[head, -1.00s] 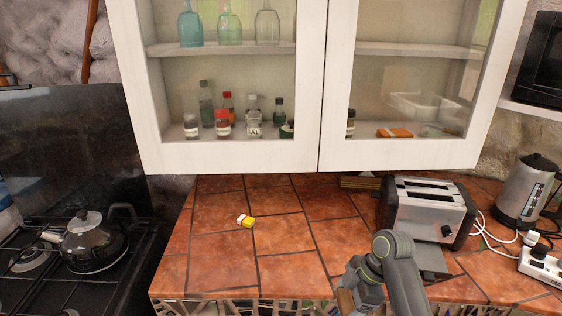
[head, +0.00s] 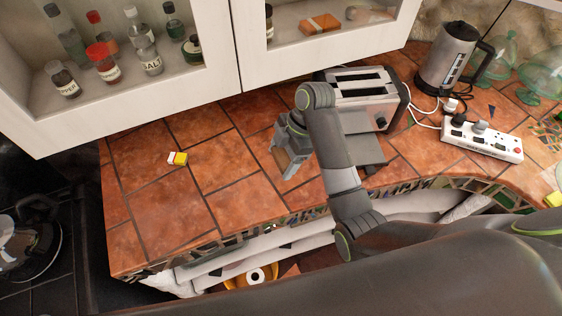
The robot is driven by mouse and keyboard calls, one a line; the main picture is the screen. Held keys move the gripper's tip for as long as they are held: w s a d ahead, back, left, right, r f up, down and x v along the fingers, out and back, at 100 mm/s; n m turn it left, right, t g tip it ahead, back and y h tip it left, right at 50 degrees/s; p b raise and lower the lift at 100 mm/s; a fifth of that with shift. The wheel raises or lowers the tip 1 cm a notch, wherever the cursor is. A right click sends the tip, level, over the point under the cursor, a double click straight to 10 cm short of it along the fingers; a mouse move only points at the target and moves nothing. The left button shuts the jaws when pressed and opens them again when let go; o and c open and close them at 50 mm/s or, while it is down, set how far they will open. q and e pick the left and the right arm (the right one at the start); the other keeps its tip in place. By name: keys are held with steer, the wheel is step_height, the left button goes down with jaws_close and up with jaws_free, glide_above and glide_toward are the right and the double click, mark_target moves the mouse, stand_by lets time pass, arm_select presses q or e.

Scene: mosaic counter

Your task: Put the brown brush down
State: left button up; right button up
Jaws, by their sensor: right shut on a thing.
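My right gripper (head: 287,163) reaches over the tiled counter, in front of and left of the toaster. It is shut on the brown brush (head: 283,163), of which only a small brown part shows between and below the grey fingers. The gripper hides the rest of the brush. I cannot tell whether the brush touches the counter (head: 222,178). My left gripper is not in view.
A small yellow, red and white box (head: 178,158) lies on the counter to the left. The toaster (head: 362,95), kettle (head: 447,60) and white power strip (head: 482,139) stand right. Cabinets overhang the back. Tiles between the box and gripper are clear.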

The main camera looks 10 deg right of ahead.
steer(key=shift+s+f+b, duration=0.2)
steer(key=shift+f+b, duration=0.75)
steer(key=shift+b, duration=0.15)
step_height(320, 180, down, 3)
steer(key=b, duration=0.3)
steer(key=shift+f, duration=0.15)
steer(key=shift+f+b, duration=0.7)
steer(key=shift+f, duration=1.55)
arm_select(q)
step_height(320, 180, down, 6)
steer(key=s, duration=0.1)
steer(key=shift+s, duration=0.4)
arm_select(e)
steer(key=shift+f, duration=0.2)
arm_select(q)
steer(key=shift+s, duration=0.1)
arm_select(e)
steer(key=o, duration=1)
